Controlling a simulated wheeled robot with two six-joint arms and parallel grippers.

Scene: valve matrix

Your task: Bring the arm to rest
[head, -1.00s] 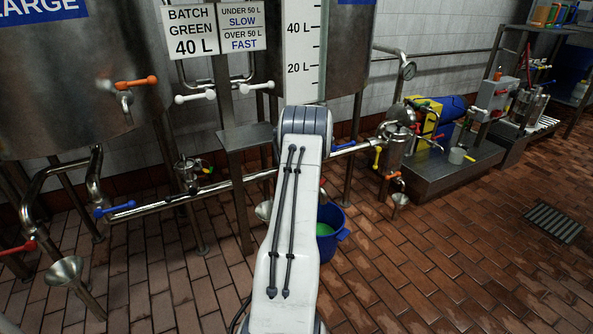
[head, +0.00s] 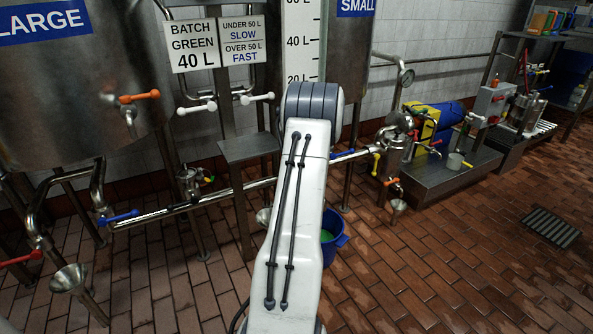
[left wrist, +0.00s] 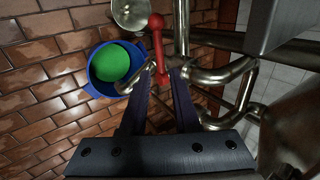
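A white arm of mine with two dark rods rises through the middle of the head view; its gripper is hidden there. In the left wrist view my left gripper (left wrist: 161,72) shows two dark fingers standing apart. A red valve handle (left wrist: 158,55) appears between or just beyond the fingertips; I see no clear contact. A blue bucket (left wrist: 98,85) with green contents (left wrist: 110,63) is to the left of the fingers. The bucket also shows in the head view (head: 334,238), partly behind my arm. My right gripper is not in view.
A large steel tank (head: 70,95) with an orange handle (head: 139,97) stands left. A pipe with blue handles (head: 120,218) crosses behind my arm. A steel funnel (head: 69,279) is at lower left. A metal platform (head: 440,180) is at right. The brick floor (head: 450,285) is open at lower right.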

